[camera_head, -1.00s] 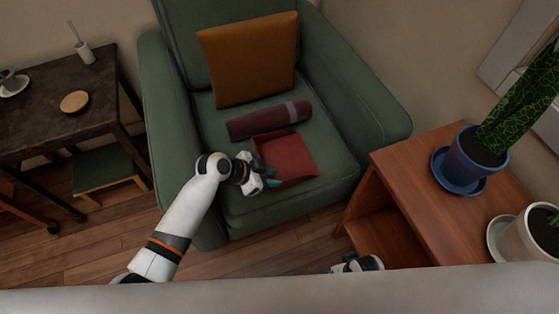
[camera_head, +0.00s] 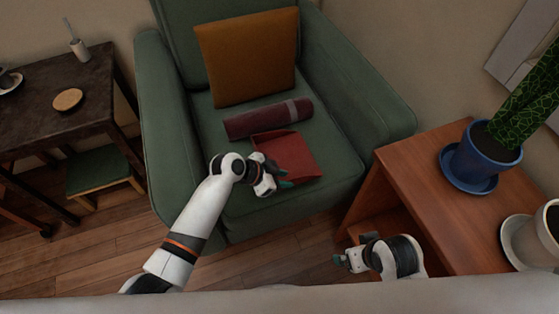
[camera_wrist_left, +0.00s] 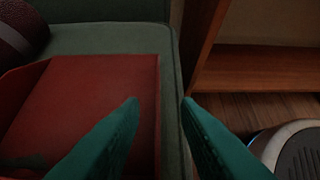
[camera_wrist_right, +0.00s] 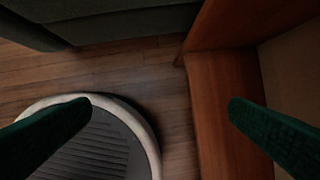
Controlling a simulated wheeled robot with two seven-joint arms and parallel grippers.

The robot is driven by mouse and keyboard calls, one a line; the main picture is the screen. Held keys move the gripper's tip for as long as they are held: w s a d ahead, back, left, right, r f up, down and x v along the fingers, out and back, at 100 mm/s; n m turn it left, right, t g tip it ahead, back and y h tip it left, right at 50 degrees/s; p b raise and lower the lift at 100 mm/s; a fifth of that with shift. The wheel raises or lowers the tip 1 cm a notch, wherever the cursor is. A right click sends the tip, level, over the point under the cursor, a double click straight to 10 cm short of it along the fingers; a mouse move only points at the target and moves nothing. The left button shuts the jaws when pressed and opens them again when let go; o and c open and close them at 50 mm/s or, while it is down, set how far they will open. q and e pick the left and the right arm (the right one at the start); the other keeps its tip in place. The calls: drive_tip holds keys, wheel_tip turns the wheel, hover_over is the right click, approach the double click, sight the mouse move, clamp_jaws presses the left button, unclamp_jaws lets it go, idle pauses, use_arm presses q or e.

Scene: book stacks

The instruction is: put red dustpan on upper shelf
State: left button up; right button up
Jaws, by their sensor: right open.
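The red dustpan (camera_head: 292,153) lies on the green armchair's seat, in front of a rolled dark red item. It also shows in the left wrist view (camera_wrist_left: 95,95). The wooden side stand (camera_head: 420,210) has a flat top and an open compartment below. My right gripper (camera_head: 339,262) is open and empty, low in front of that stand; its fingers are wide apart (camera_wrist_right: 160,105).
A blue potted plant (camera_head: 480,155) and a white pot (camera_head: 535,238) stand on the stand's top; its left front part is clear. The armchair (camera_head: 180,150) carries an orange cushion (camera_head: 247,60) and the roll (camera_head: 268,118). A dark table (camera_head: 70,90) stands at left.

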sight(291, 180)
use_arm(q)
drive_tip(key=shift+w+d+f+b, duration=0.15)
drive_tip(key=shift+d+f+b, duration=0.1)
drive_tip(key=shift+f+b, duration=0.2)
drive_tip(key=shift+w+d+f+b, duration=0.1)
drive_tip(key=shift+d+f+b, duration=0.15)
drive_tip(key=shift+f+b, duration=0.2)
drive_tip(key=shift+b+x, duration=0.9)
drive_tip(key=shift+x, duration=0.1)
drive_tip(key=shift+w+d, duration=0.1)
drive_tip(key=shift+d, duration=0.05)
use_arm(e)
drive_tip(key=w+r+t, duration=0.1)
drive_tip(key=w+a+r+t, duration=0.1)
drive_tip(key=r, duration=0.1)
drive_tip(key=shift+w+r+t+y, duration=0.15)
drive_tip(key=shift+w+t+y, duration=0.15)
drive_tip(key=shift+w+t, duration=0.1)
use_arm(q)
clamp_jaws()
use_arm(e)
drive_tip(key=shift+s, duration=0.1)
use_arm(q)
drive_tip(key=shift+r, duration=0.15)
